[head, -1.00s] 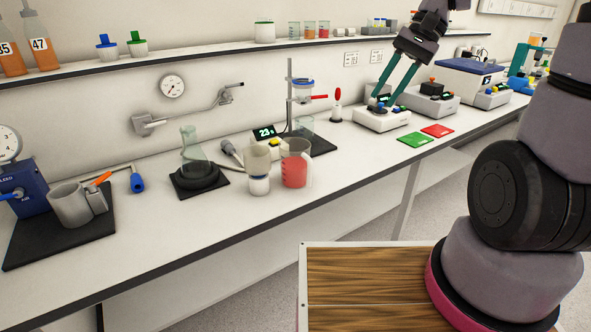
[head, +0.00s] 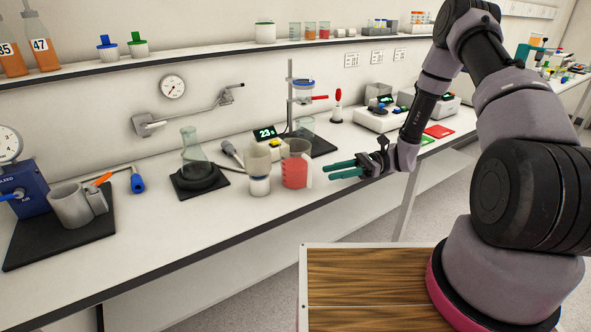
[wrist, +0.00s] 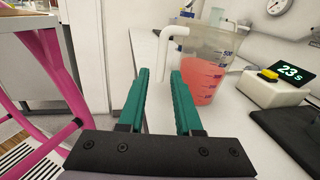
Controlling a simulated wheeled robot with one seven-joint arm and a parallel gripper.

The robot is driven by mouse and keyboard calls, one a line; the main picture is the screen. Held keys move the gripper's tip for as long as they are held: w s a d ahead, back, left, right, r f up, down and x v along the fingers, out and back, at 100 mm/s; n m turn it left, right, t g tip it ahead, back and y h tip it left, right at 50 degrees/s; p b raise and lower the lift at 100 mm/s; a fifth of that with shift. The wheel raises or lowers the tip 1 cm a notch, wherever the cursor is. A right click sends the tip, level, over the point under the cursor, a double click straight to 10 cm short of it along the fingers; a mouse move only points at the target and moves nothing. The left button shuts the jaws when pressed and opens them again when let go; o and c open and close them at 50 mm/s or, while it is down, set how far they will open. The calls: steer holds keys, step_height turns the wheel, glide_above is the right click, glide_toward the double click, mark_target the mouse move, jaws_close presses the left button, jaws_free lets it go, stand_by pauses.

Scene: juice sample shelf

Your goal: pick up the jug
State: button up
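The jug (head: 295,168) is a clear measuring jug with red liquid and a pale handle. It stands upright on the white bench near the front edge. In the wrist view the jug (wrist: 207,72) is ahead and right of centre, with its white handle hanging toward the fingers. My gripper (head: 329,170) has teal fingers. They point left at the jug's handle side, with a small gap in the head view.
Behind are a timer (head: 265,133) reading 23 and a stand (head: 290,105) with a beaker. A flask (head: 193,150) sits on a black pad further left.

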mark_target(299, 168)
steer(key=x, duration=1)
steer(key=shift+s+a+f, duration=0.1)
steer(key=shift+a+f, duration=0.15)
steer(key=shift+a, duration=0.15)
jaws_close()
stand_by(1.0)
